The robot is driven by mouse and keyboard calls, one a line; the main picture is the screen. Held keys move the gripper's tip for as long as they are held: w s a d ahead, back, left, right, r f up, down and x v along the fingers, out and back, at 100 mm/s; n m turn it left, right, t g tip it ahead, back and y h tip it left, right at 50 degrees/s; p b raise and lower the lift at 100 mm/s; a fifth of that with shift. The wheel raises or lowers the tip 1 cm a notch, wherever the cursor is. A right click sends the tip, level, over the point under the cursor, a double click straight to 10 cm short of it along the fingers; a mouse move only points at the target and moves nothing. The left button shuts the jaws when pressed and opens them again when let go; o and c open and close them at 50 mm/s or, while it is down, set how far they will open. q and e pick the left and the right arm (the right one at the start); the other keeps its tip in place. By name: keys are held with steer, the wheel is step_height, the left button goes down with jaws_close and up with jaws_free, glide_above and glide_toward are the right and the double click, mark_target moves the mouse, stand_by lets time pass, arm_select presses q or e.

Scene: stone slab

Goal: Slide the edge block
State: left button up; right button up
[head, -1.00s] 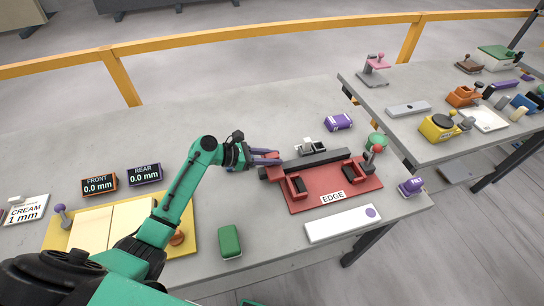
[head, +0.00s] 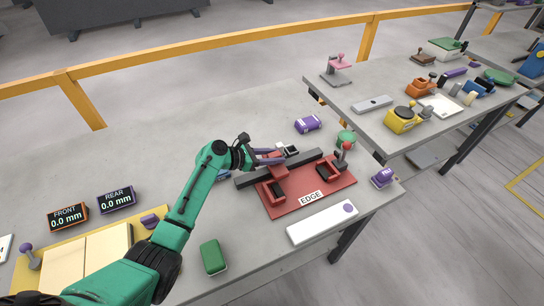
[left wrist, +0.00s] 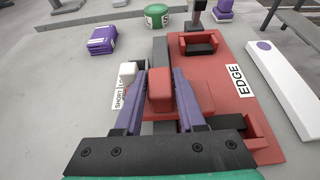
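The edge block is a red slider with an upright red grip (left wrist: 160,88), and it sits on a dark bar (head: 305,164). The bar runs along the back of a red base plate (head: 305,184) labelled EDGE. In the head view the block (head: 278,173) is towards the bar's left part, with a length of bar bare to its left. My left gripper (head: 268,157) has its purple fingers on either side of the red grip, appearing closed on it; the left wrist view shows this too (left wrist: 165,75). My right gripper is not in view.
A white board (head: 322,222) lies in front. A green block (head: 214,257) and the FRONT (head: 68,216) and REAR (head: 116,199) displays, both 0.0 mm, are left.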

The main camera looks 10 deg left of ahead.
arm_select(q)
steer(key=shift+o, duration=0.9)
steer(key=b+v, duration=0.1)
steer(key=v, duration=1.3)
steer(key=shift+s+a, duration=0.2)
steer(key=shift+r, duration=0.1)
